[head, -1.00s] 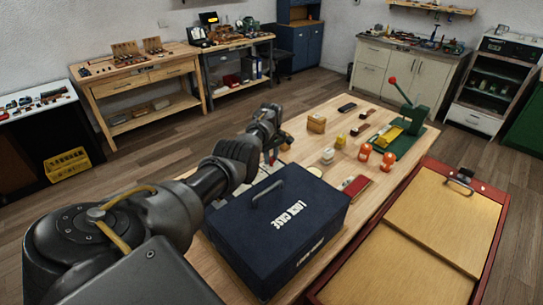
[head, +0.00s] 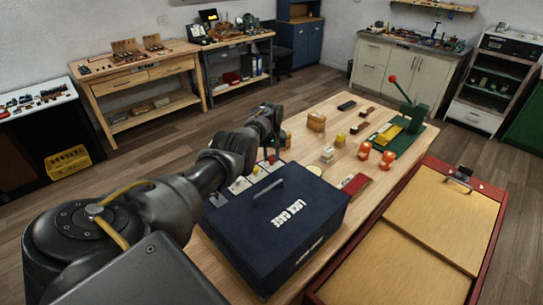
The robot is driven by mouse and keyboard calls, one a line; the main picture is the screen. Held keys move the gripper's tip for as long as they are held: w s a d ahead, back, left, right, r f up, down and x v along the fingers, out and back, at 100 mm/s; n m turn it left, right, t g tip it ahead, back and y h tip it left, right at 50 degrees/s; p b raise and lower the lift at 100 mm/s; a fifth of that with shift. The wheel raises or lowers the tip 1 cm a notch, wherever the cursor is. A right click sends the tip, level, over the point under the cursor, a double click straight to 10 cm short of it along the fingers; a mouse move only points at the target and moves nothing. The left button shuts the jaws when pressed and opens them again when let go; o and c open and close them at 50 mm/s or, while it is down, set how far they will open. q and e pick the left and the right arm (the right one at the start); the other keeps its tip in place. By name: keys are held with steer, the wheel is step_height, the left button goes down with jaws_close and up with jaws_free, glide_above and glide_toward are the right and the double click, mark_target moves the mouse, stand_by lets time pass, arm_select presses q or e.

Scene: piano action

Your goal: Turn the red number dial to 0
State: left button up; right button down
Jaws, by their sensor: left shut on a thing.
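My left gripper (head: 274,143) reaches over the far side of the dark blue case, above the table. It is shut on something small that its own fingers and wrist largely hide. A small red part (head: 271,159) shows just below the fingertips; it may be the red number dial, but no number on it can be read. Pale cards or squares (head: 240,185) lie behind the case, partly covered by my arm. My right gripper is not in view.
The dark blue case (head: 280,222) with a handle fills the near part of the wooden table (head: 345,165). Orange pieces (head: 387,160), small blocks and a green lever press (head: 413,115) stand beyond it. A red-framed wooden board (head: 455,225) is at right.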

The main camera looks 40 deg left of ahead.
mark_target(272, 158)
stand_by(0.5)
arm_select(q)
steer(key=o, duration=1)
steer(key=shift+c, duration=0.2)
steer(key=shift+r, duration=0.1)
steer(key=shift+r, duration=0.3)
step_height(272, 158, up, 10)
steer(key=shift+b, duration=0.4)
